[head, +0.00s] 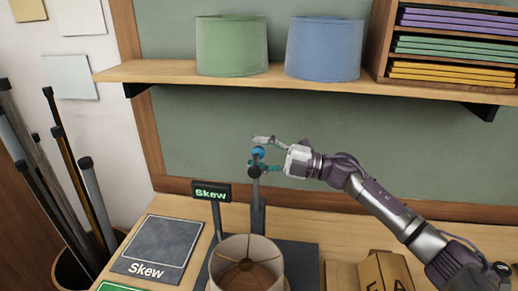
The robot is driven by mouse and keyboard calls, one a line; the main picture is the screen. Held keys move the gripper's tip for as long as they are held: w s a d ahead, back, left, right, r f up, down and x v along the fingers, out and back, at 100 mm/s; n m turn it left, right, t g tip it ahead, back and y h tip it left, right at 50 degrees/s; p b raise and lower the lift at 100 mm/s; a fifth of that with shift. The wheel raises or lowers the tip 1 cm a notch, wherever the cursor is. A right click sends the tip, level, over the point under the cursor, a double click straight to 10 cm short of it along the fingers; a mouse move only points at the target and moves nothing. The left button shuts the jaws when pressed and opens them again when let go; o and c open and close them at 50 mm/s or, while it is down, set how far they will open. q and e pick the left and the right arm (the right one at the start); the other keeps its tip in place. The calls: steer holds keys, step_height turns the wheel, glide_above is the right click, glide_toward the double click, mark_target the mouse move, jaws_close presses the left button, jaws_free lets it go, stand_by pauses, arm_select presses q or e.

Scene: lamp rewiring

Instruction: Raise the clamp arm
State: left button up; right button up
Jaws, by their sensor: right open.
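A clamp stand with a dark upright post (258,215) rises from a dark base (300,258) on the bench. A slanted dark rod (243,175), which looks like the clamp arm, leans up and left beside the post. A blue ball knob (258,153) sits near the top of the stand. My right gripper (257,154) comes in from the right and is open, with one finger above the knob and one below. I cannot tell whether the fingers touch it. My left gripper is out of view. A beige lampshade (247,278) stands in front of the post.
A small sign reading "Skew" (211,193) stands left of the post. A grey mat labelled "Skew" (160,245) lies further left. A shelf (180,72) above carries a green shade (231,45) and a blue shade (323,48). A cardboard box (385,272) stands front right.

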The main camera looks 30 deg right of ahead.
steer(key=shift+f, duration=0.1)
jaws_close()
steer(key=shift+w+d, duration=0.1)
steer(key=shift+w+d+f+m, duration=0.2)
steer(key=shift+w+d+m, duration=0.25)
steer(key=shift+w+m, duration=0.15)
steer(key=shift+w+d+f+m, duration=0.15)
steer(key=shift+w+d+m, duration=0.25)
steer(key=shift+w+m, duration=0.15)
steer(key=shift+s, duration=0.1)
jaws_free()
steer(key=shift+f, duration=0.1)
steer(key=v, duration=1.2)
